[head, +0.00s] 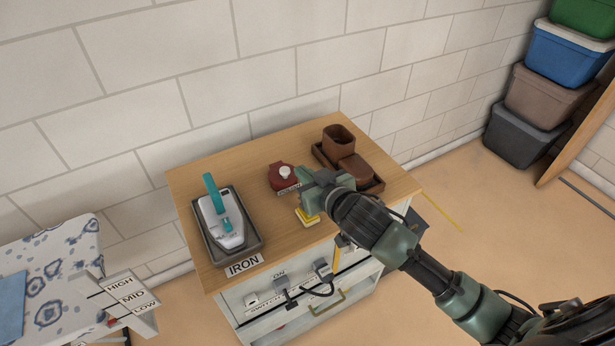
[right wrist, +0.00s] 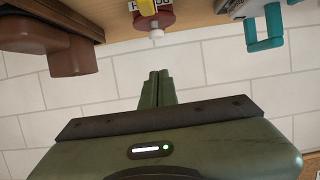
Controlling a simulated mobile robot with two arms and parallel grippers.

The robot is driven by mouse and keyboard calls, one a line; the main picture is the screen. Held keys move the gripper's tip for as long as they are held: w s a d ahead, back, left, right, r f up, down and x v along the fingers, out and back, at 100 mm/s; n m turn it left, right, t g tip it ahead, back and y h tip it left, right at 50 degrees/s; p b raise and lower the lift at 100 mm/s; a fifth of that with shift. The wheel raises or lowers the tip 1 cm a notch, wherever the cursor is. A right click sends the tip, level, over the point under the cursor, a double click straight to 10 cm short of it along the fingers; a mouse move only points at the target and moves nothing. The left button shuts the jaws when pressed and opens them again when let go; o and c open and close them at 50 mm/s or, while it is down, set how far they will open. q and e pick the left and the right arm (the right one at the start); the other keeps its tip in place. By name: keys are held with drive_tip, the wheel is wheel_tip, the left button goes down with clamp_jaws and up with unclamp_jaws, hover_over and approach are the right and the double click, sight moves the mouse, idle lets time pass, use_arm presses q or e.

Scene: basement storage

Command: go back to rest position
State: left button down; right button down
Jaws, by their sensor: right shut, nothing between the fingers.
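My right arm comes in from the lower right in the head view. Its green gripper (head: 314,190) is over the wooden-topped cabinet (head: 290,150). In the right wrist view the two fingers of the right gripper (right wrist: 158,80) are together with nothing between them. A dark red object with a white knob (head: 284,176) stands just left of the gripper. A yellow item (head: 307,217) lies below the gripper, partly hidden by it. My left gripper is in neither view.
A white and teal iron (head: 225,225) rests in a grey tray (head: 252,251). Switches and plugs (head: 285,284) are on the cabinet front. An ironing board (head: 60,260) is at left; stacked bins (head: 540,90) stand at right.

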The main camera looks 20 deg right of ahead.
drive_tip(key=shift+v, duration=0.95)
drive_tip(key=s+d+f+g+h, duration=0.15)
drive_tip(key=s+f+g, duration=0.45)
drive_tip(key=s, duration=0.9)
drive_tip(key=s+d+f+g+h, duration=0.15)
drive_tip(key=s+f+g, duration=0.25)
drive_tip(key=s+f, duration=0.7)
drive_tip(key=s+f+g, duration=0.1)
drive_tip(key=s+f, duration=0.2)
drive_tip(key=f, duration=0.9)
drive_tip(key=s+f+g, duration=0.1)
drive_tip(key=s+f, duration=0.1)
drive_tip(key=f, duration=1)
drive_tip(key=s+d+f, duration=0.3)
drive_tip(key=s+f, duration=1.2)
drive_tip(key=s, duration=0.1)
drive_tip(key=shift+s+f+g, duration=0.35)
drive_tip(key=shift+f+g, duration=0.05)
drive_tip(key=shift+d, duration=0.1)
